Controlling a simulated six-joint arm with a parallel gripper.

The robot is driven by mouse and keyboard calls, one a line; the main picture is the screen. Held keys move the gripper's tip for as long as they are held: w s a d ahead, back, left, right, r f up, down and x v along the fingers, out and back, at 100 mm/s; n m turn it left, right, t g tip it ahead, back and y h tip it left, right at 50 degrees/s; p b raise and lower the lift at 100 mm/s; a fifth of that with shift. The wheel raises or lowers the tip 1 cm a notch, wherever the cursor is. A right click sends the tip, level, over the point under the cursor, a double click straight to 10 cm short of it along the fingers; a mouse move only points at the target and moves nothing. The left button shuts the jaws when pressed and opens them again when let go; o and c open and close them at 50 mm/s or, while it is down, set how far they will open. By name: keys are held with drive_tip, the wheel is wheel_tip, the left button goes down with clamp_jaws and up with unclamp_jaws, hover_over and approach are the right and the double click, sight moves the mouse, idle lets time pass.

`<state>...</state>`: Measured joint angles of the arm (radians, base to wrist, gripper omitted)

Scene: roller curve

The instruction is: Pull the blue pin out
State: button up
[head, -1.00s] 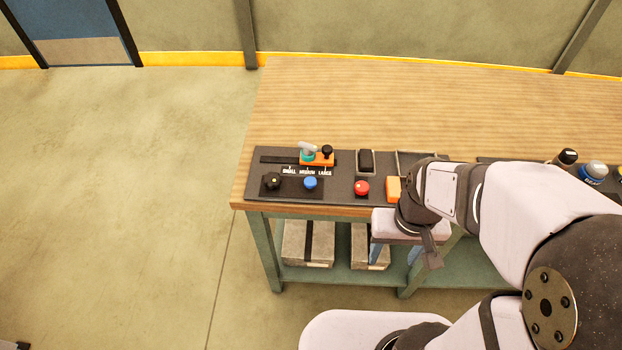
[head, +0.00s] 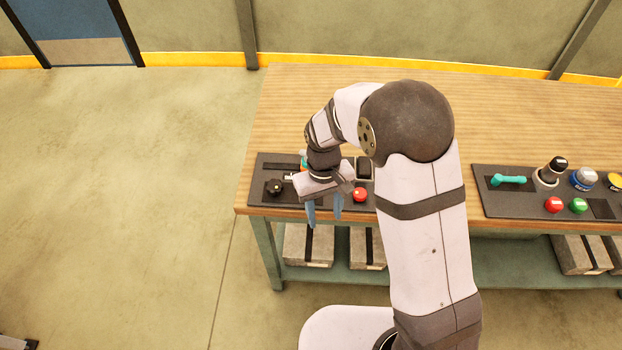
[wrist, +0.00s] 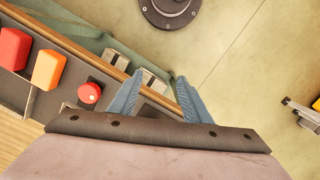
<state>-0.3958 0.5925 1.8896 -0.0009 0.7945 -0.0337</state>
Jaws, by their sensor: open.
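The blue pin's round head is hidden in both current views; in the earlier head view it stands on the dark panel (head: 259,204) between the black knob and the red button. My gripper (head: 324,215) now covers that part of the panel in the head view. Its two blue fingers are spread apart and empty, pointing down across the table's front edge in the picture. In the wrist view the fingers (wrist: 159,80) show the floor and lower shelf between and beyond them. How far they are from the pin I cannot tell.
The black knob (head: 274,187) is left of my gripper and the red button (head: 360,195) is right of it. The orange block (wrist: 47,69) shows in the wrist view. A second panel (head: 488,206) with a teal handle (head: 508,180) lies further right.

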drive_tip(key=shift+n+t+y, duration=0.3)
drive_tip(key=shift+t, duration=0.3)
drive_tip(key=w+a+r, duration=0.1)
drive_tip(key=w, duration=0.1)
drive_tip(key=w+a, duration=0.1)
drive_tip(key=w, duration=0.1)
drive_tip(key=w+a+r, duration=0.1)
drive_tip(key=w, duration=0.2)
drive_tip(key=shift+r, duration=0.35)
drive_tip(key=shift+n+t, duration=0.3)
drive_tip(key=shift+t, duration=0.1)
drive_tip(key=w+r, duration=0.1)
drive_tip(key=w+a+r, duration=0.1)
drive_tip(key=w+r, duration=0.1)
drive_tip(key=shift+w+a+r, duration=0.2)
drive_tip(key=shift+w+r, duration=0.1)
drive_tip(key=shift+s+d+n, duration=0.15)
drive_tip(key=shift+s+n, duration=0.15)
drive_tip(key=shift+s, duration=0.15)
drive_tip(key=shift+s+d+g, duration=0.1)
drive_tip(key=shift+s+g, duration=0.05)
drive_tip(key=shift+g, duration=0.15)
drive_tip(key=shift+f+p, duration=1.35)
drive_tip(key=shift+f, duration=2.3)
